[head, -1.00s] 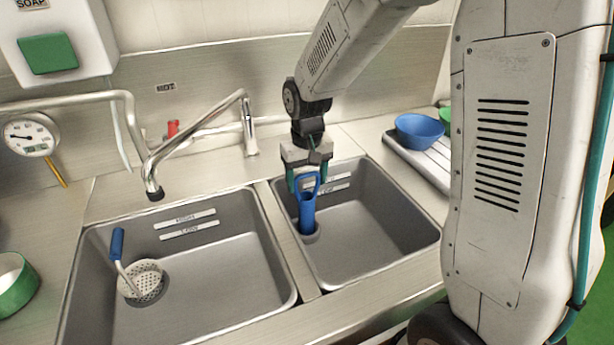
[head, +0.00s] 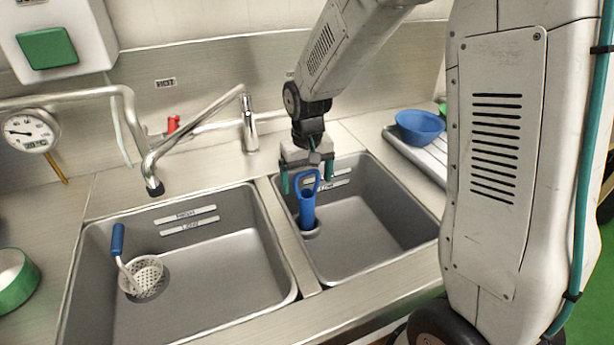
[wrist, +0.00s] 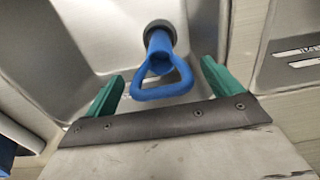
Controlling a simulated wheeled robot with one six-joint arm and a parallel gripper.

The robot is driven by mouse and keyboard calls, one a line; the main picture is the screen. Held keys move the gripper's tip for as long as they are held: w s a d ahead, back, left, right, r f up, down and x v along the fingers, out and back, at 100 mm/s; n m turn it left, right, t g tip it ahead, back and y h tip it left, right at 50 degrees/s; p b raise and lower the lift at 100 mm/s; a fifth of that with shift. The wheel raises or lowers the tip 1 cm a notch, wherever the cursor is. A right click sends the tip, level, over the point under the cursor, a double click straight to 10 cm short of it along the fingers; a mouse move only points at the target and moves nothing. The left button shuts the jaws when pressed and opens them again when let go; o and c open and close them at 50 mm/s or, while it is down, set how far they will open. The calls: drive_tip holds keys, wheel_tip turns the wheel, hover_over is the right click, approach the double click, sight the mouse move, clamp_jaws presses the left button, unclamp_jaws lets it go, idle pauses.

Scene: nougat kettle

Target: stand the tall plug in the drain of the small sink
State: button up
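The tall blue plug (head: 307,212) stands upright at the drain (head: 311,232) of the small right-hand sink (head: 375,240), its loop handle on top. In the wrist view the plug (wrist: 160,47) has its lower end at the dark drain ring (wrist: 158,27). My gripper (head: 305,190) is above the small sink, its green fingers spread apart on either side of the handle. In the wrist view my gripper (wrist: 158,85) is open, with clear gaps between both fingers and the handle. How deep the plug sits in the drain is hidden.
The large sink (head: 225,265) on the left holds a white strainer with a blue handle (head: 145,275). A swivel tap (head: 155,188) hangs over it. A blue bowl (head: 419,127) stands on the ribbed drainboard at right. A metal divider (head: 290,240) separates the sinks.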

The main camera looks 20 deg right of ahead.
wheel_tip(320, 180, up, 8)
drive_tip(key=shift+f, duration=0.1)
idle(0.4)
idle(0.5)
drive_tip(key=s+d+r, duration=0.1)
drive_tip(key=s+r, duration=0.2)
drive_tip(key=s, duration=0.6)
drive_tip(key=s+d+r+t, duration=0.1)
drive_tip(key=s+r, duration=0.2)
drive_tip(key=s, duration=0.6)
drive_tip(key=s+d+r, duration=0.1)
drive_tip(key=s+r, duration=0.2)
drive_tip(key=s, duration=0.6)
drive_tip(key=shift+r, duration=0.3)
